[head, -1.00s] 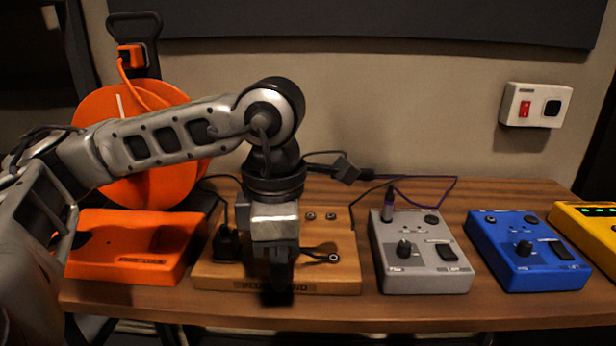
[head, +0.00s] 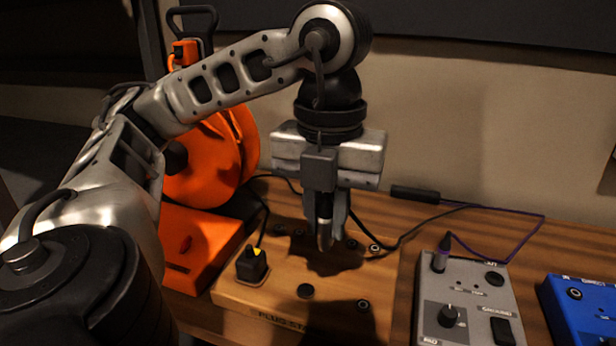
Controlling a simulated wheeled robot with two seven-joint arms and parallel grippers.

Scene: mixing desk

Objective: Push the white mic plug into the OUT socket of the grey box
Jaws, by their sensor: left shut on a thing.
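My left gripper (head: 326,238) points down above the wooden plug stand (head: 236,302). It is shut on a slim upright plug (head: 324,215), dark with a paler ring. The fingers hide much of this plug, so I cannot confirm that it is the white one. The grey box (head: 468,296) stands to the right of the gripper, apart from it. A purple-banded plug (head: 440,256) stands in its back left socket. Its back right socket (head: 495,279) looks dark and empty; the label by it is too blurred to read surely. My right gripper is not in view.
A black plug with a yellow mark (head: 252,265) stands in the plug stand. A blue box (head: 578,312) is right of the grey box. An orange box (head: 200,245) and orange reel (head: 215,165) are at left. Dark and purple cables cross the table behind.

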